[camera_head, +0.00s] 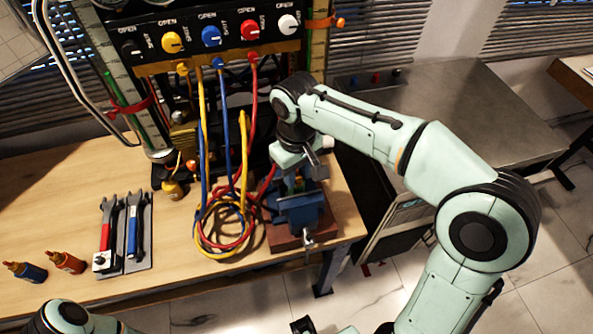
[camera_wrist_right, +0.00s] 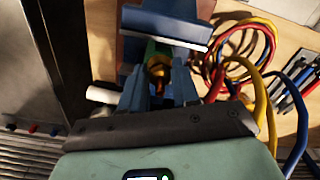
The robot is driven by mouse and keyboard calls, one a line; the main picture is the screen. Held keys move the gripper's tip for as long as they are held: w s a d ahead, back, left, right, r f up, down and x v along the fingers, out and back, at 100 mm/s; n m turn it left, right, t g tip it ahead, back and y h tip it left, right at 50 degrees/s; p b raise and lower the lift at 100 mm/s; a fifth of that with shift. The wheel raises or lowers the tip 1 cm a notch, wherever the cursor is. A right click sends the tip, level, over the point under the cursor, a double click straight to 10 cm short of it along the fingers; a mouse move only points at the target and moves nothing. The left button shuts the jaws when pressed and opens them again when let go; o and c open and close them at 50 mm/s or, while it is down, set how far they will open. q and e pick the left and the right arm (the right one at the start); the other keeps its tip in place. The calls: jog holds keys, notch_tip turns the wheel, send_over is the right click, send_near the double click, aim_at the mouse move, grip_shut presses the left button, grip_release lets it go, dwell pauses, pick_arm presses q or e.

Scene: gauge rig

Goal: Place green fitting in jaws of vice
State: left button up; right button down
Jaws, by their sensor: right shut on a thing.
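The blue vice (camera_head: 298,212) stands on a reddish-brown base (camera_head: 284,242) near the right front corner of the bench. My right gripper (camera_head: 303,170) is pointed down directly above the vice. In the right wrist view, my right gripper (camera_wrist_right: 157,78) is shut on the green fitting (camera_wrist_right: 151,48), which has a brass-coloured part (camera_wrist_right: 158,68) between the fingers. The vice's pale jaw plate (camera_wrist_right: 165,27) shows just beyond the fitting. I cannot tell whether the fitting is fully between the jaws. Only part of my left arm shows at the bottom left; its gripper is out of view.
Coiled red, blue and yellow hoses (camera_head: 225,225) lie just left of the vice, hanging from a valve panel (camera_head: 215,38). A grey metal table (camera_head: 480,110) stands at the right.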

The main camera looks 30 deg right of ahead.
jog(key=shift+f, duration=0.2)
jog(key=c, duration=0.8)
grip_release()
pick_arm(q)
jog(key=shift+f, duration=0.1)
pick_arm(e)
jog(key=shift+r, duration=0.15)
pick_arm(q)
jog(key=r+p, duration=0.1)
jog(key=w+r+p, duration=0.1)
jog(key=r+p, duration=0.1)
jog(key=shift+w+r, duration=0.3)
jog(key=shift+w, duration=0.05)
pick_arm(e)
notch_tip(320, 180, up, 12)
jog(key=shift+r, duration=0.1)
pick_arm(q)
jog(key=shift+s, duration=0.1)
